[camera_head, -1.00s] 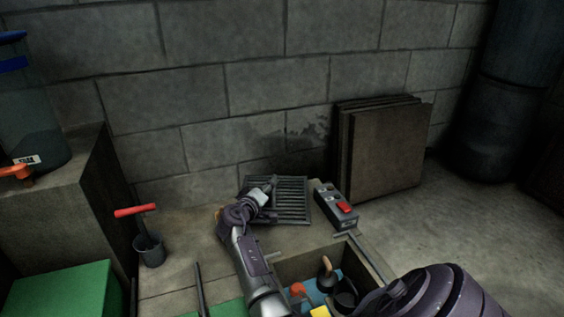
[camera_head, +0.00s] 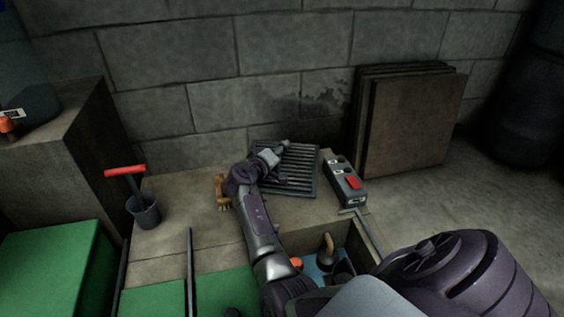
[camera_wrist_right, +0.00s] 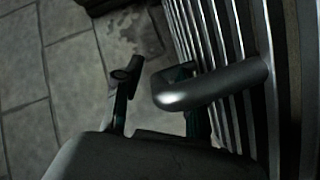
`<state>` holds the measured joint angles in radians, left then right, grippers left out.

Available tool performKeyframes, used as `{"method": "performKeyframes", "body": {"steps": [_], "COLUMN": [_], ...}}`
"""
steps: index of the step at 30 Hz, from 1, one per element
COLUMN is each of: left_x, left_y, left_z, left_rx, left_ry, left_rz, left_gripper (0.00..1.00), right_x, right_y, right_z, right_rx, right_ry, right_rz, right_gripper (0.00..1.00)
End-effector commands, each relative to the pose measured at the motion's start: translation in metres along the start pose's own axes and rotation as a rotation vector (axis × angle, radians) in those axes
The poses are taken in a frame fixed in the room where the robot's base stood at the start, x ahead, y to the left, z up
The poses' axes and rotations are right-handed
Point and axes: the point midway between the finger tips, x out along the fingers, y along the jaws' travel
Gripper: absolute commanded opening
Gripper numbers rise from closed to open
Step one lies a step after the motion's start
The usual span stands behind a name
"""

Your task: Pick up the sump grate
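The sump grate (camera_head: 299,181) is a dark slatted metal panel at the foot of the block wall. My right gripper (camera_head: 278,150) is in front of its upper left part and covers that corner. In the right wrist view the grate's slats (camera_wrist_right: 222,45) fill the right side, and a rounded metal handle (camera_wrist_right: 205,88) sticks out from them. The right gripper's two fingers (camera_wrist_right: 157,95) are apart there. The handle's bend reaches across the right finger, and I see no closed hold on it. My left gripper is not in view.
A grey box with a red switch (camera_head: 346,182) stands right of the grate, with brown boards (camera_head: 412,122) behind. An open pit (camera_head: 356,240) lies in front. A brush (camera_head: 222,192) is beside my right arm.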

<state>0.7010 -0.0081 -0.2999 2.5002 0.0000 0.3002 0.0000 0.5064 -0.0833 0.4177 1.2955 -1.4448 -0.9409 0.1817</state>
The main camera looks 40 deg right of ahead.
Motion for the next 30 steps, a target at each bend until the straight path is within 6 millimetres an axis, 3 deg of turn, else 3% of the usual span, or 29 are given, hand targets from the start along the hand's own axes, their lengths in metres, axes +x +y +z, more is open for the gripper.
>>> {"method": "performKeyframes", "body": {"steps": [1, 6, 23, 30], "left_x": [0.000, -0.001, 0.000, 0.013], "left_y": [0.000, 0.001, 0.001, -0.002], "left_z": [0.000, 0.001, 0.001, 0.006], "left_rx": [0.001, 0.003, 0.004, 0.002], "left_ry": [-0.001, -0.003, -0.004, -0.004], "left_rz": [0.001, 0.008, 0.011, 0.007], "left_gripper": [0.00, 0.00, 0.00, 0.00], "right_x": [0.000, 0.000, 0.000, -0.003], "right_y": [0.000, 0.000, 0.002, 0.016], "right_z": [0.000, 0.000, -0.001, -0.009], "right_rx": [0.000, 0.000, 0.001, 0.002], "right_ry": [0.000, 0.000, 0.002, 0.002], "right_rz": [0.000, 0.000, 0.003, 0.003], "right_gripper": [0.27, 0.00, 0.00, 0.00]}}
